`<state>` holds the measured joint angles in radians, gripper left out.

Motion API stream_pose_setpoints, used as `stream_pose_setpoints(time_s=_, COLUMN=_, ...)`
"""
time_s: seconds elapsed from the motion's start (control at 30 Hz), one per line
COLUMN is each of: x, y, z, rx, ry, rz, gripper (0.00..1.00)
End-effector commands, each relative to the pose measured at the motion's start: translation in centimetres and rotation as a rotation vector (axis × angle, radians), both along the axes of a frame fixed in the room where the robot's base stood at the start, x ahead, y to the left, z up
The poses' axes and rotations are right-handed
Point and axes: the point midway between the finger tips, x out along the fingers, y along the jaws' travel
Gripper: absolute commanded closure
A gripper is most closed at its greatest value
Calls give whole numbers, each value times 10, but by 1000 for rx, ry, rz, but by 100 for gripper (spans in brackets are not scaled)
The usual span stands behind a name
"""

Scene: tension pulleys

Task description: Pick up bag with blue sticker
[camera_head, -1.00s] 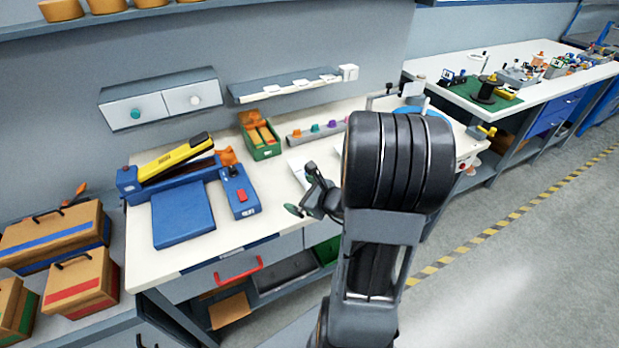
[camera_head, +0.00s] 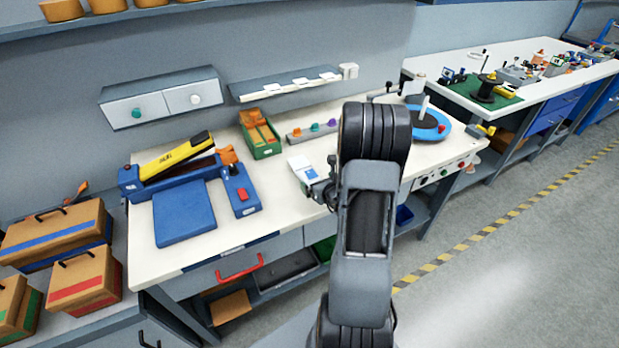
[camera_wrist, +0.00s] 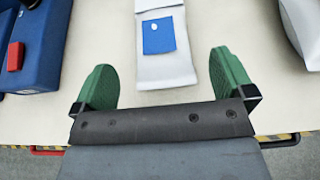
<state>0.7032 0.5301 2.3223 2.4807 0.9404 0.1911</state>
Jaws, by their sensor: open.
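The bag (camera_wrist: 158,22) is a flat white and grey pouch with a square blue sticker (camera_wrist: 159,36) that has a small white dot. It lies on the white bench top at the top middle of the wrist view, its near end pointing at me. The bag also shows in the head view (camera_head: 301,165), just left of my arm. My gripper (camera_wrist: 165,78) is open, with its two green fingers spread to either side of the bag's near end. Nothing is held. In the head view my arm hides most of the gripper.
A blue sealing device (camera_head: 182,212) with a yellow lever stands left of the bag. A green box (camera_head: 263,146) stands behind it. Another grey-white object (camera_wrist: 304,25) lies right of the bag, partly cut off. A blue round turntable (camera_head: 436,124) is at the bench's right end.

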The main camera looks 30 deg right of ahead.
Motion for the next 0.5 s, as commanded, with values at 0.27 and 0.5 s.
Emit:
stream_pose_setpoints(time_s=0.27, x=28, y=-4, z=-11, rx=1, ry=2, rz=2, gripper=0)
stream_pose_setpoints(time_s=0.5, x=46, y=-7, z=-20, rx=0, ry=0, rz=1, gripper=0)
